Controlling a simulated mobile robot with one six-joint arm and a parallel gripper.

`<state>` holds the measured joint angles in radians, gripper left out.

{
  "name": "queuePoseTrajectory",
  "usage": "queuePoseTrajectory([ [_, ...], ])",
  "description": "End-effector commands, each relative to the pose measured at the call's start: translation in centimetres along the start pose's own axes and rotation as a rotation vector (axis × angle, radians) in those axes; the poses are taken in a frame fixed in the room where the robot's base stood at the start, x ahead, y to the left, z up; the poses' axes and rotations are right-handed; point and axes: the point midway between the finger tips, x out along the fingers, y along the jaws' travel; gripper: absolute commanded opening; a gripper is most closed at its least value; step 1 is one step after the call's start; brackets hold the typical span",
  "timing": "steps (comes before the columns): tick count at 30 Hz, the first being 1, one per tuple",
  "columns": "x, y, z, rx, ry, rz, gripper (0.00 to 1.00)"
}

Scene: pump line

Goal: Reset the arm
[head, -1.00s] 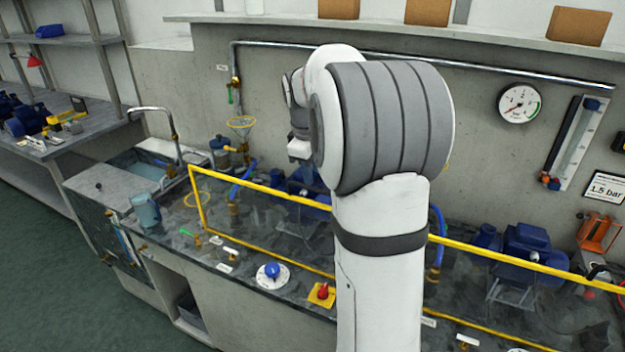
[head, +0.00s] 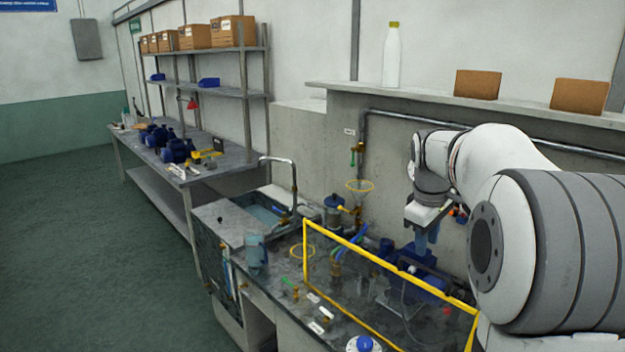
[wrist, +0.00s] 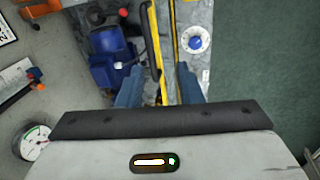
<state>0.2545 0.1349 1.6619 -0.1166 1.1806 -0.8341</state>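My gripper (head: 427,240) hangs at the end of my arm, pointing down above the bench, behind the yellow rail. In the wrist view its two blue fingers (wrist: 158,88) stand apart with nothing held between them. Below them the wrist view shows a blue pump (wrist: 112,62), a yellow rail (wrist: 172,40) and a white disc with a blue knob (wrist: 196,40). The gripper looks clear of these, though its height above them is hard to tell. My arm covers the right part of the bench in the head view.
The yellow rail (head: 390,268) runs along the bench front. A sink (head: 262,210) with a tap, a blue-grey jug (head: 255,254) and a yellow-rimmed funnel (head: 360,187) are left of the gripper. A wall shelf (head: 440,98) holds a white bottle (head: 391,55). Green floor lies open at left.

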Motion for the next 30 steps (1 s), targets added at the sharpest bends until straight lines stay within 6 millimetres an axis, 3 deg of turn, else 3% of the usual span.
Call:
queuePoseTrajectory([
  [7, -1.2, -10.8, 2.9, 0.224, 0.081, -0.012, 0.33],
  [12, -0.2, -18.3, 6.1, 0.405, 0.135, -0.040, 0.33],
  [15, 0.9, -21.8, 8.0, 0.496, 0.159, -0.059, 0.33],
  [21, 2.7, -25.8, 10.4, 0.612, 0.183, -0.088, 0.33],
  [30, 3.1, -26.4, 10.8, 0.637, 0.185, -0.094, 0.33],
])
